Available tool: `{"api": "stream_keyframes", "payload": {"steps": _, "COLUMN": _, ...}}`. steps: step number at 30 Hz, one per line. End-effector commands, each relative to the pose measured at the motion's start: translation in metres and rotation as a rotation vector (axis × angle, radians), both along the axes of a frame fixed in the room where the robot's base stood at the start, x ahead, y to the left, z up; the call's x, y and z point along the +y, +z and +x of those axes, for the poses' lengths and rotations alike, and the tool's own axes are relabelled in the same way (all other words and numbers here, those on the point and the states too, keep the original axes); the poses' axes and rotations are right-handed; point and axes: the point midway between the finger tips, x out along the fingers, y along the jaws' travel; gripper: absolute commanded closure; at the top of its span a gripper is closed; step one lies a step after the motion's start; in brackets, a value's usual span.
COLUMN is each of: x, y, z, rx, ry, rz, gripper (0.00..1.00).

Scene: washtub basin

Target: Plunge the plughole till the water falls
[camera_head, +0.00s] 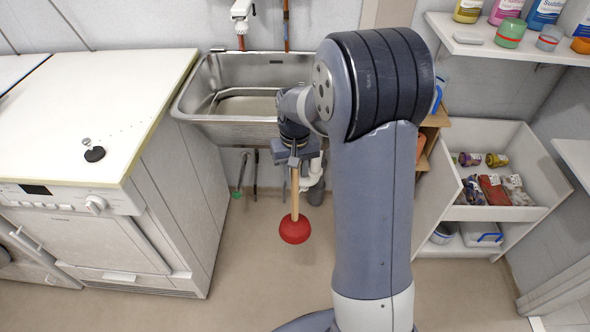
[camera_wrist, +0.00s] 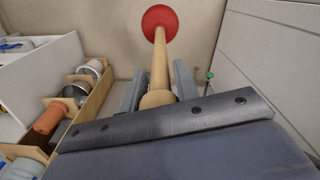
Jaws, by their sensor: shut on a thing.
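A plunger with a red rubber cup (camera_head: 295,229) and a wooden handle hangs cup-down from my gripper (camera_head: 294,163) in the head view. My gripper is shut on the wooden handle. In the wrist view the handle (camera_wrist: 160,70) runs between the fingers to the red cup (camera_wrist: 160,20). The cup is in the air in front of the basin, above the floor and apart from the sink. The steel basin (camera_head: 190,100) stands against the back wall, with greyish water (camera_head: 247,105) in it. My arm covers its right part. The plughole is not visible.
A white worktop (camera_head: 95,80) over a washing machine stands left of the basin, with a black-based plug-like item (camera_head: 94,154) on it. Drain pipes (camera_head: 316,175) hang below the basin. A shelf unit (camera_head: 490,213) stands right. The floor in front is clear.

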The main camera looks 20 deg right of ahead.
Motion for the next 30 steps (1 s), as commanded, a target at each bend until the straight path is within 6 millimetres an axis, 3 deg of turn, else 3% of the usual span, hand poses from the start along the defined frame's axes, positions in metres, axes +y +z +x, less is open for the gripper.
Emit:
{"api": "stream_keyframes", "payload": {"steps": 1, "x": 0.0, "y": 0.022, "z": 0.0, "rx": -0.001, "ry": 0.0, "rz": 0.0, "gripper": 1.0}}
{"api": "stream_keyframes", "payload": {"steps": 30, "x": 0.0, "y": 0.216, "z": 0.0, "rx": -0.001, "ry": 0.0, "rz": 0.0, "gripper": 1.0}}
